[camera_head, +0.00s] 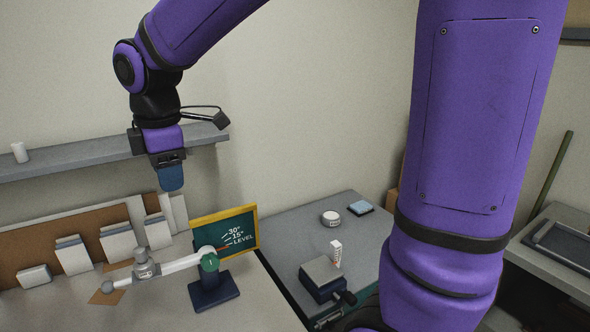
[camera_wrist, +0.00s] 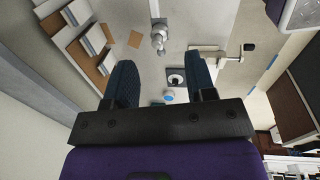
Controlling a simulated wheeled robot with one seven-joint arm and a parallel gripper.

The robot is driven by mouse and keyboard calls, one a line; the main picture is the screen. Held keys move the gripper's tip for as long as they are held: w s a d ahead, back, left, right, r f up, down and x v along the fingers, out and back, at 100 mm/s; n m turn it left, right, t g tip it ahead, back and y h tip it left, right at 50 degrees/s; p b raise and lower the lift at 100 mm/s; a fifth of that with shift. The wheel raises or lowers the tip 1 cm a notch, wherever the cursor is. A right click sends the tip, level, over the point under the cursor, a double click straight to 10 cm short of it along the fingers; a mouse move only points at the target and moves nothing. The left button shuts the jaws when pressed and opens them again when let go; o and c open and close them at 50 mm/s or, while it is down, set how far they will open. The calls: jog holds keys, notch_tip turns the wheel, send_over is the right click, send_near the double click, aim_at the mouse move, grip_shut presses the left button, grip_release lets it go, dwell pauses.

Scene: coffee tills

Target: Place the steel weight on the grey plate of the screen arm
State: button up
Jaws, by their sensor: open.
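My gripper (camera_head: 172,186) is open and empty, pointing down well above the bar. Its spread blue fingers also show in the wrist view (camera_wrist: 162,72).
A chalkboard sign (camera_head: 224,232) with angle marks stands behind the pivot. White blocks and brown boards (camera_head: 75,250) line the wall under a grey shelf (camera_head: 60,163). A vise-like block (camera_head: 321,280), a white round tub (camera_head: 330,218) and a blue pad (camera_head: 360,208) lie right.

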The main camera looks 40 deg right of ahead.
jog(key=s+d+r+m+t, duration=0.1)
jog(key=s+d+m, duration=0.5)
jog(key=s+m, duration=0.2)
jog(key=s+d+r+m+t, duration=0.1)
jog(key=s+d+m+t, duration=0.1)
jog(key=s+d+m, duration=0.5)
jog(key=shift+s+r+m+t, duration=0.35)
jog(key=shift+s+m, duration=0.35)
jog(key=shift+s, duration=1.6)
